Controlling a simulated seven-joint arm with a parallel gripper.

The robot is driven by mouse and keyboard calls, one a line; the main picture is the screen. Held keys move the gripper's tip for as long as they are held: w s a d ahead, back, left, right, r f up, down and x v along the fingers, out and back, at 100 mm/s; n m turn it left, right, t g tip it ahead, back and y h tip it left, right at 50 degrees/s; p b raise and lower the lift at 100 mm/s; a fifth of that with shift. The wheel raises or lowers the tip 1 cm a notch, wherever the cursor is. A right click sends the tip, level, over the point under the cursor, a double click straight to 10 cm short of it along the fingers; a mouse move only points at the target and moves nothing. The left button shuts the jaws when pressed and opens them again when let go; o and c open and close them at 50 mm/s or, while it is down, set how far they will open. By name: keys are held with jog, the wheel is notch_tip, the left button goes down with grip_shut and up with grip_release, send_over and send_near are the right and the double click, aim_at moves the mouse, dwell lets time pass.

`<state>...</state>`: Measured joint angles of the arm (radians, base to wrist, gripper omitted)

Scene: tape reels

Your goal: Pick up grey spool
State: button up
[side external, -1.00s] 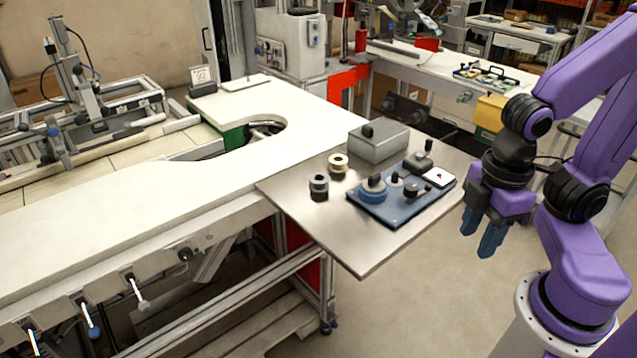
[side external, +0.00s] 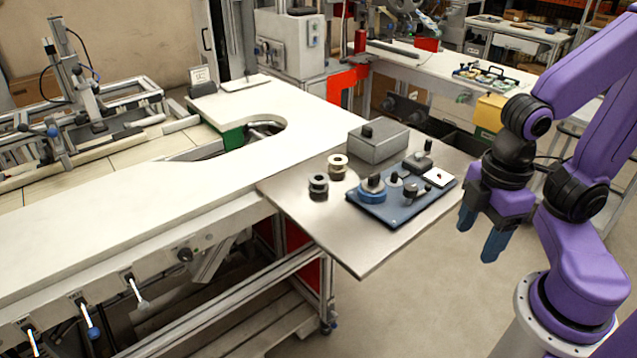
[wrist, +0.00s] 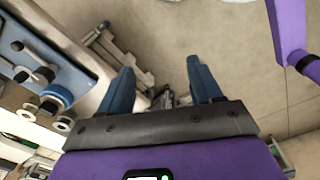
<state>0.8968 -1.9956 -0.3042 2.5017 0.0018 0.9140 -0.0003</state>
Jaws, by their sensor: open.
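The grey spool (side external: 318,186) stands on the metal table plate (side external: 300,222), near its left side in the side view. A cream spool (side external: 338,165) stands just behind it, apart from it. In the wrist view the grey spool (wrist: 63,124) appears small at the lower left, with the cream spool (wrist: 27,112) beside it. My gripper (side external: 481,230) is open and empty, its blue fingers pointing down. It hangs off the right side of the plate, well away from the spools. The open fingers (wrist: 162,88) also show in the wrist view, with floor between them.
A blue board (side external: 395,215) with a blue reel (side external: 372,192) and several knobs lies between my gripper and the spools. A grey box (side external: 379,146) stands behind it. The plate's front corner is bare. A long white worktop (side external: 140,205) extends to the left.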

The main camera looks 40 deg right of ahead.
jog(key=w+a+r+n, duration=0.1)
jog(key=w+a+r, duration=0.25)
jog(key=w, duration=0.65)
jog(key=w+a+r+n, duration=0.2)
jog(key=w+a+r, duration=0.15)
jog(key=w, duration=0.65)
jog(key=n, duration=0.3)
send_over(319, 173)
jog(key=s+a, duration=0.2)
notch_tip(319, 173, down, 10)
jog(key=shift+w+f, duration=0.1)
jog(key=shift+w+d+f, duration=0.1)
jog(key=shift+d+f, duration=0.05)
jog(key=shift+f, duration=1.2)
jog(key=shift+w+d+f, duration=0.1)
jog(key=shift+d+f, duration=0.05)
jog(key=shift+f, duration=1.2)
jog(key=c, duration=0.8)
